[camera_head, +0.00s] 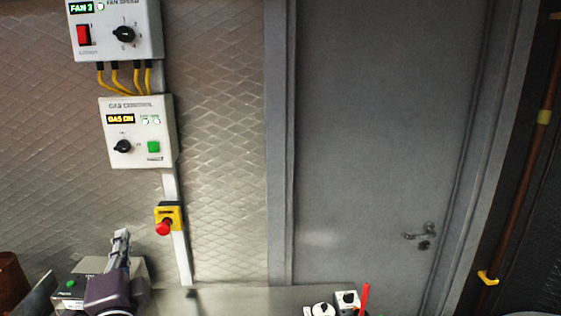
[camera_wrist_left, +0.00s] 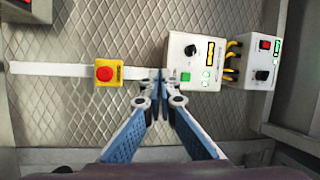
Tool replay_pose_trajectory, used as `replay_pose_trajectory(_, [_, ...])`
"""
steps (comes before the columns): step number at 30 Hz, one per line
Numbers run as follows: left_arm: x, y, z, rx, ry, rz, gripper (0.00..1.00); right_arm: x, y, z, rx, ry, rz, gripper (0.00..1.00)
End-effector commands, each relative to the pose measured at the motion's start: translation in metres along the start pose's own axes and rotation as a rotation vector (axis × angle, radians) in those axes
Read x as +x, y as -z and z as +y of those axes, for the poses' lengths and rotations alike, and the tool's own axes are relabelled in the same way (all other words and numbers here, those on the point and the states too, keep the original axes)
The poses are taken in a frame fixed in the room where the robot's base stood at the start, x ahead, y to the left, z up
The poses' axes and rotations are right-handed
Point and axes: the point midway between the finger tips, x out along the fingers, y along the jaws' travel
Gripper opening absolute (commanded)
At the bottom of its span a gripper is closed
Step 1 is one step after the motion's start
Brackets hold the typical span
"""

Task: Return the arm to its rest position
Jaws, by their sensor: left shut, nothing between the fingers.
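My left gripper (camera_head: 121,240) shows at the lower left of the head view, pointing up, low in front of the diamond-pattern wall. It also shows in the left wrist view (camera_wrist_left: 160,84), where its blue-padded fingers meet at the tips. It is shut and empty. In the wrist view its tips overlap the near edge of the gas control box (camera_wrist_left: 196,62), with no contact that I can make out. My right gripper is in neither view.
The gas control box (camera_head: 137,132) reads GAS ON, below the fan box (camera_head: 116,30). A yellow and red emergency button (camera_head: 168,218) sits under them. A grey door (camera_head: 375,130) stands right. Small white items (camera_head: 346,300) and a red stick-like thing (camera_head: 364,298) are at the bottom.

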Motion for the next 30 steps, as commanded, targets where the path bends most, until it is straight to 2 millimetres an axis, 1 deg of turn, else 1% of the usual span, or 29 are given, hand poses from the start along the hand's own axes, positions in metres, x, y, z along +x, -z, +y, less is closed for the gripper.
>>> replay_pose_trajectory(1, [-0.014, -0.009, 0.035, -0.071, -0.100, -0.023, 0.00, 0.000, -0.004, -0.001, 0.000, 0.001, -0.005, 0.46])
replay_pose_trajectory(2, [-0.023, -0.014, 0.055, -0.118, -0.161, -0.040, 0.00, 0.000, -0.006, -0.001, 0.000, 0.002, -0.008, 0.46])
replay_pose_trajectory(3, [-0.037, -0.020, 0.082, -0.182, -0.243, -0.066, 0.00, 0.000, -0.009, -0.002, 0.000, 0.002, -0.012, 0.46])
replay_pose_trajectory(5, [-0.062, -0.029, 0.120, -0.274, -0.366, -0.113, 0.00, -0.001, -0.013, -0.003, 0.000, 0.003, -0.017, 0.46])
replay_pose_trajectory(6, [-0.080, -0.034, 0.144, -0.331, -0.447, -0.148, 0.00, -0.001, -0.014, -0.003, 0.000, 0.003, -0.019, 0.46])
replay_pose_trajectory(8, [-0.111, -0.041, 0.178, -0.413, -0.566, -0.207, 0.00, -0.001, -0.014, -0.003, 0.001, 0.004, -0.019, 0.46])
replay_pose_trajectory(9, [-0.134, -0.044, 0.198, -0.462, -0.642, -0.249, 0.00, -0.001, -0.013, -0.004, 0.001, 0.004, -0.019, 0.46])
replay_pose_trajectory(11, [-0.169, -0.049, 0.225, -0.532, -0.754, -0.317, 0.00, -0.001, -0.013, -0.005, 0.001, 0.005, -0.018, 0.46])
replay_pose_trajectory(12, [-0.192, -0.052, 0.240, -0.573, -0.823, -0.363, 0.00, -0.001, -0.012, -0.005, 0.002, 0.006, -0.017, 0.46])
replay_pose_trajectory(14, [-0.226, -0.055, 0.259, -0.624, -0.915, -0.429, 0.00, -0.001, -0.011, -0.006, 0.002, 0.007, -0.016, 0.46])
replay_pose_trajectory(15, [-0.247, -0.057, 0.268, -0.654, -0.971, -0.472, 0.00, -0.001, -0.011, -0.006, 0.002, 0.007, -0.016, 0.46])
replay_pose_trajectory(17, [-0.277, -0.058, 0.280, -0.692, -1.047, -0.534, 0.00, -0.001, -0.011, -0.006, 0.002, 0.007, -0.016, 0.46])
replay_pose_trajectory(18, [-0.296, -0.059, 0.285, -0.714, -1.094, -0.574, 0.00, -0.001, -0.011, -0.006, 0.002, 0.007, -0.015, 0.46])
replay_pose_trajectory(20, [-0.323, -0.060, 0.292, -0.742, -1.158, -0.632, 0.00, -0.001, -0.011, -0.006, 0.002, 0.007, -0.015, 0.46])
replay_pose_trajectory(21, [-0.341, -0.060, 0.296, -0.757, -1.200, -0.671, 0.00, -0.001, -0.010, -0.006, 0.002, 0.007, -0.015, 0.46])
replay_pose_trajectory(23, [-0.367, -0.061, 0.299, -0.779, -1.258, -0.728, 0.00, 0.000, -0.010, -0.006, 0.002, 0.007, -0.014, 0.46])
replay_pose_trajectory(24, [-0.385, -0.061, 0.300, -0.792, -1.297, -0.766, 0.00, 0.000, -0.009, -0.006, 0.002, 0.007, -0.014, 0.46])
replay_pose_trajectory(27, [-0.382, -0.064, 0.339, -0.785, -1.300, -0.774, 0.00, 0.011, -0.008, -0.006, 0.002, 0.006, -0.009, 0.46])
replay_pose_trajectory(29, [-0.382, -0.066, 0.360, -0.780, -1.304, -0.777, 0.00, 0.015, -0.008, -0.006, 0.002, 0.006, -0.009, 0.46])
replay_pose_trajectory(30, [-0.383, -0.068, 0.375, -0.777, -1.306, -0.779, 0.00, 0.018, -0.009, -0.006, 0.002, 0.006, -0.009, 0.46])
